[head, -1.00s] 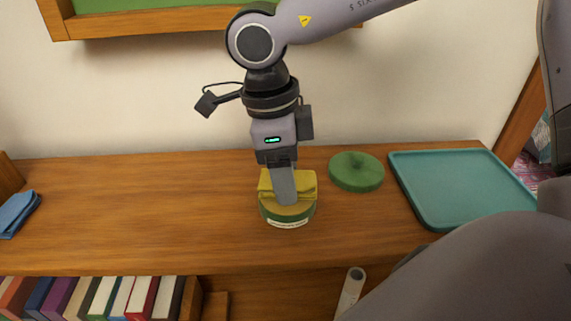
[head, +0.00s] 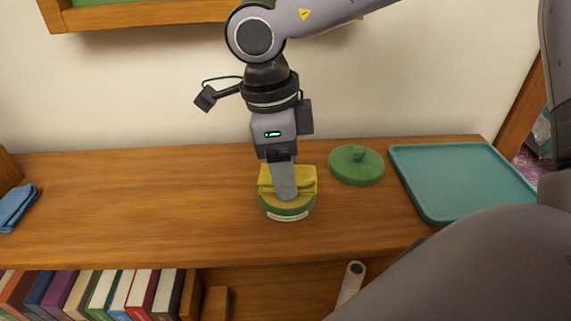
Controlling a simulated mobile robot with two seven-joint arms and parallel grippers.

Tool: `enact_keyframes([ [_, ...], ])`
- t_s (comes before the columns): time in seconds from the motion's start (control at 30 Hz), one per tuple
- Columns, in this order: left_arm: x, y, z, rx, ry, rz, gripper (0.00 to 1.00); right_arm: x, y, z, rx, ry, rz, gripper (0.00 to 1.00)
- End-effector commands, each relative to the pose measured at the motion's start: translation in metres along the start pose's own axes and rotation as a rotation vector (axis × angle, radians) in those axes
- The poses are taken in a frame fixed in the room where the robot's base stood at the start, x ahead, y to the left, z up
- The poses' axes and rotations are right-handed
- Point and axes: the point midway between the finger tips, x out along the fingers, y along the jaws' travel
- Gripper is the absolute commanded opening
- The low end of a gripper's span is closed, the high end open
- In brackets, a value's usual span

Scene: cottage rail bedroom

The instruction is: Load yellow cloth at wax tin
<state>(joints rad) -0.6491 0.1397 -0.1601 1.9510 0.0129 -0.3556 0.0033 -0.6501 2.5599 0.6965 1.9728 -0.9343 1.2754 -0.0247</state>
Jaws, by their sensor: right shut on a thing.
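The folded yellow cloth (head: 304,180) is in the jaws of my right gripper (head: 284,190), directly over the wax tin. The wax tin (head: 270,210) is a round green tin with a pale label, standing on the wooden shelf top with yellowish wax in its open top. The cloth's lower edge looks touching or very close to the wax; I cannot tell which. The green lid (head: 357,166) with a small knob lies on the shelf just right of the tin. My left gripper is not in view.
A teal tray (head: 465,180) lies empty at the right of the wooden top (head: 140,205). A folded blue cloth (head: 16,207) is at the far left. Books (head: 100,294) stand on the shelf below. The wood left of the tin is clear.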

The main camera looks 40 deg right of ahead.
Motion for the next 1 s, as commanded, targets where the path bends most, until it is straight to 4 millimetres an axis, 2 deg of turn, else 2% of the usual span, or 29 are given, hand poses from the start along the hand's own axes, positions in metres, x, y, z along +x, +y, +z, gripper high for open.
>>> enact_keyframes([
  [1.0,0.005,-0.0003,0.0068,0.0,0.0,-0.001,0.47,0.0071,0.0,0.0011,0.0,0.0,0.0,0.32],
])
